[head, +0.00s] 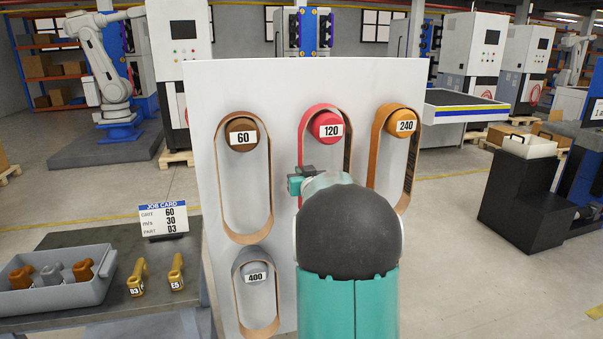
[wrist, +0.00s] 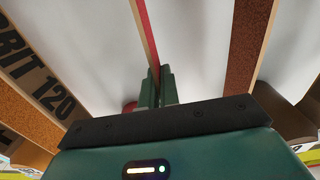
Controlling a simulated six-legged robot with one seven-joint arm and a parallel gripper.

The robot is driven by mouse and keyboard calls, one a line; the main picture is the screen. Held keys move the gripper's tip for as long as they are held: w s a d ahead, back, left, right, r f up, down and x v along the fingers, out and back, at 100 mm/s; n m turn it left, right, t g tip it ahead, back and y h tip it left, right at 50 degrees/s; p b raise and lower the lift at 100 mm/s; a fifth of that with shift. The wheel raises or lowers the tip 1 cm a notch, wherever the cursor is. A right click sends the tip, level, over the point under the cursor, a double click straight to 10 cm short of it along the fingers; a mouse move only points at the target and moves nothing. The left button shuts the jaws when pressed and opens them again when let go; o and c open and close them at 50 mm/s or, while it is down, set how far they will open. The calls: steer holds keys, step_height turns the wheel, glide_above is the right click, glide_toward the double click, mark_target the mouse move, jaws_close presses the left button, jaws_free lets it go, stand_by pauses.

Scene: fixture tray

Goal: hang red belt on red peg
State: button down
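The red belt (head: 301,140) is a tall loop with a red outer face, and its top passes over the red peg (head: 327,127) labelled 120. The belt's lower part is hidden behind my arm. My gripper (head: 297,181) is at the belt's left strand, below the peg. In the wrist view, the red-edged strand (wrist: 145,30) runs edge-on between the two close fingers of my gripper (wrist: 157,88), which look shut on it. A printed strand reading 120 (wrist: 45,85) shows at the left. A bit of red (wrist: 130,107) shows beside the fingers.
A white board (head: 258,85) carries the pegs. A brown belt (head: 220,190) hangs left on peg 60, an orange belt (head: 377,150) right on peg 240, and a grey belt (head: 238,295) below on peg 400. A bench with a grey tray (head: 75,300) and job card (head: 163,218) stands left.

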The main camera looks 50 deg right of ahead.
steer(key=shift+f, duration=0.1)
steer(key=shift+f, duration=0.3)
steer(key=c, duration=1.3)
jaws_free()
steer(key=shift+s, duration=0.1)
steer(key=shift+v, duration=5.45)
